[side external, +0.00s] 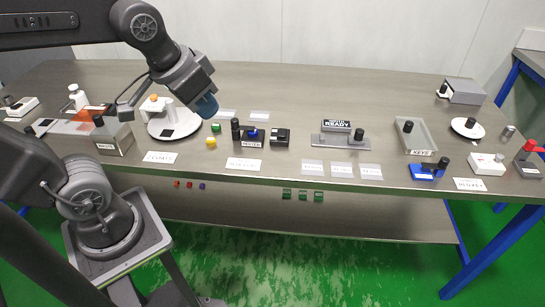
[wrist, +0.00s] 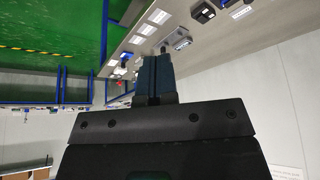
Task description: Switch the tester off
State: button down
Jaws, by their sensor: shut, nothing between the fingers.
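The small dark unit with a white label (side external: 251,143), which seems to read "TESTER", stands near the middle of the steel table in the side view. A blue part sits on its top, and a black upright knob (side external: 235,128) stands at its left. The position of any switch on it is too small to tell. My gripper (side external: 207,106) is up and left of the unit, apart from it, above the table. In the wrist view my gripper's fingers (wrist: 153,75) are shut and empty. The tester cannot be surely picked out in the wrist view.
A black box (side external: 280,136) stands just right of the tester. A white round plate (side external: 182,132) is farther left. A "READY" sign (side external: 337,126) and a grey tray (side external: 415,135) are on the right.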

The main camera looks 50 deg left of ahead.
jog(key=s, duration=0.1)
jog(key=s+f, duration=0.1)
jog(key=s, duration=0.1)
jog(key=shift+s+d+f+t, duration=0.15)
jog(key=shift+d+t, duration=0.15)
jog(key=w+a+r+n+g, duration=0.1)
jog(key=w+a+n, duration=0.1)
jog(key=w+n, duration=0.6)
jog(key=w+a+r+n+g, duration=0.1)
jog(key=w+a+n+g, duration=0.3)
jog(key=w, duration=0.6)
jog(key=w+a+f+n, duration=0.3)
jog(key=w+f+n, duration=0.3)
jog(key=w+n, duration=0.1)
jog(key=w+a+f+n, duration=0.4)
jog(key=w+f+n, duration=0.2)
jog(key=w+n, duration=0.1)
jog(key=shift+f+n+g, duration=0.2)
jog(key=shift+n+g, duration=0.1)
jog(key=shift+n, duration=0.1)
jog(key=shift+w, duration=0.1)
